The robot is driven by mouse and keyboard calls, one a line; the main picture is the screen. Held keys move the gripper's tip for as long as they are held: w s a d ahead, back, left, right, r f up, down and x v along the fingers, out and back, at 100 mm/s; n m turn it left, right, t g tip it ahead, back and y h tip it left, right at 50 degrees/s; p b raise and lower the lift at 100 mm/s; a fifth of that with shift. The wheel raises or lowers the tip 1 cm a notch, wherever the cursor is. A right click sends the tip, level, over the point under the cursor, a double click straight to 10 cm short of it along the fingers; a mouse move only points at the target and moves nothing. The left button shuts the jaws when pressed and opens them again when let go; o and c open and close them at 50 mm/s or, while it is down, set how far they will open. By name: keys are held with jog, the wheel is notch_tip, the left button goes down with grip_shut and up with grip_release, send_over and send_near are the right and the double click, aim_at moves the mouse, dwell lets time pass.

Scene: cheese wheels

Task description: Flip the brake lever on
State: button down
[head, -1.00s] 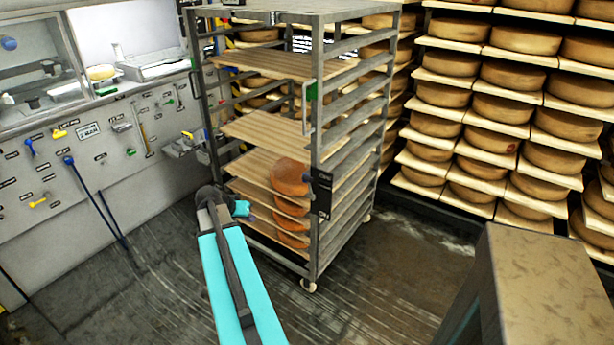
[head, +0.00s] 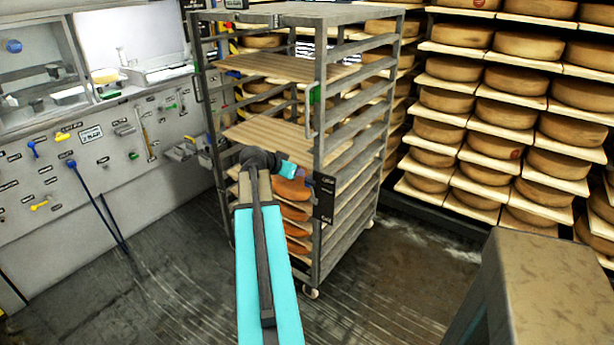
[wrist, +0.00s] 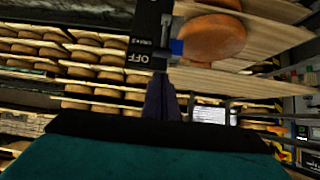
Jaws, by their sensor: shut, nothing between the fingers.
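The brake's black plate (head: 324,198) is fixed to the front right post of the metal rack. In the wrist view the plate (wrist: 147,32) shows the word OFF near its lower end. A small blue piece (wrist: 176,47), which looks like the lever's tip, shows beside the plate's right edge, close to OFF. My gripper (wrist: 164,76) is shut and empty, its dark fingertips just below the plate and the blue piece. I cannot tell whether they touch. In the head view my teal wrist part is left of the plate; the fingers are not clear there.
The rack (head: 318,120) holds wooden boards, with several orange cheese wheels (head: 293,190) on its lower ones, close to my wrist. Shelves of cheese (head: 510,90) stand behind at right. A tool wall (head: 90,165) is at left. A block-like grey surface (head: 545,290) stands front right.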

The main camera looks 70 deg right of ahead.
jog(key=p, duration=0.2)
send_over(312, 192)
jog(key=shift+w+a+f, duration=0.1)
jog(key=shift+a+f, duration=0.05)
jog(key=shift+f, duration=0.85)
jog(key=shift+w+a+f, duration=0.1)
jog(key=shift+a+f, duration=0.05)
jog(key=shift+f, duration=0.8)
jog(key=shift+a+f, duration=0.15)
jog(key=shift+f, duration=0.85)
jog(key=shift+s+a+f+b, duration=0.15)
jog(key=shift+f+b, duration=0.05)
jog(key=shift+b, duration=0.55)
